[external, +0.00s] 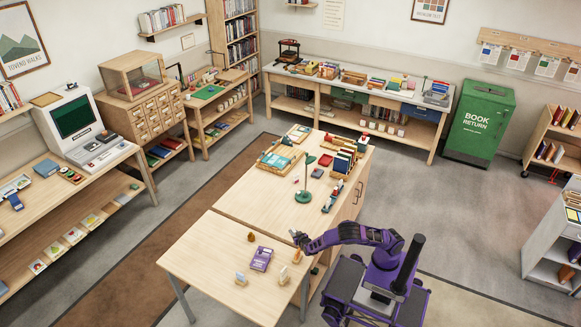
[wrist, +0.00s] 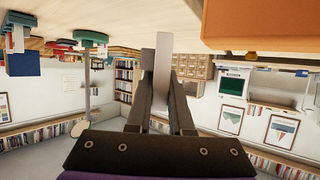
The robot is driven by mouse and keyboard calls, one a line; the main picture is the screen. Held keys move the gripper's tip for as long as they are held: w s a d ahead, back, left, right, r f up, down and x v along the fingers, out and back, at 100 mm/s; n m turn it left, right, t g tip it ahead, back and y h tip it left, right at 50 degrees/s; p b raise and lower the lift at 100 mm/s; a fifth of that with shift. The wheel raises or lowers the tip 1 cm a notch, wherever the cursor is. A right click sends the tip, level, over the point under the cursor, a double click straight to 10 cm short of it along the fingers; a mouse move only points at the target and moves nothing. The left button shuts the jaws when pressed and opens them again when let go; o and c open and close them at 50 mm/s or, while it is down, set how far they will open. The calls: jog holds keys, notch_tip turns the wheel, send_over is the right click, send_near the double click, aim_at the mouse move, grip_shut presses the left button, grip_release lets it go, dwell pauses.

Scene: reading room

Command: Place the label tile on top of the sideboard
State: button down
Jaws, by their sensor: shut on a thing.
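My gripper (external: 298,238) is above the seam between the front table and the wooden cabinet unit with doors. In the wrist view its two dark fingers (wrist: 162,100) are shut on a flat, pale grey piece, seen edge-on, which I take to be the label tile (wrist: 163,62). In the external view the tile is too small to make out clearly. The cabinet unit, which looks like the sideboard (external: 247,192), has a bare wooden top at its near left. The held piece appears clear of other things.
On the sideboard stand a green lamp (external: 303,195), a book rack (external: 342,163) and a tray (external: 279,160). An orange surface (wrist: 262,25) looms close in the wrist view.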

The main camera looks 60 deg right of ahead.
jog(key=w+d+f+m+g+h+b, duration=0.1)
jog(key=w+d, duration=0.1)
jog(key=d, duration=1.4)
jog(key=w+d+f+m+g+h+b, duration=0.1)
jog(key=w+d+f+m+b, duration=0.1)
jog(key=d, duration=1.5)
jog(key=w+d+f+m+g+h+b, duration=0.1)
jog(key=w+d, duration=0.3)
jog(key=d, duration=1.3)
jog(key=shift+w+d+f+g+h, duration=0.15)
jog(key=shift+f+g+h, duration=0.2)
jog(key=shift+f, duration=0.2)
jog(key=shift+w+d+r+n+b, duration=0.15)
jog(key=shift+w+d+r+b, duration=0.25)
jog(key=shift+d, duration=0.15)
jog(key=shift+w+d+r+n+b, duration=0.15)
jog(key=shift+w+d+r+b, duration=0.1)
jog(key=shift+w+d+r, duration=0.25)
notch_tip(320, 180, up, 7)
jog(key=w+d+n+t+y+b, duration=0.1)
jog(key=w+d+n+t+y, duration=0.1)
jog(key=d, duration=0.1)
jog(key=b, duration=0.1)
send_over(313, 185)
jog(key=f, duration=1)
jog(key=shift+s+d, duration=0.1)
jog(key=shift+d, duration=0.1)
jog(key=shift+f, duration=0.1)
jog(key=c, duration=0.8)
grip_release()
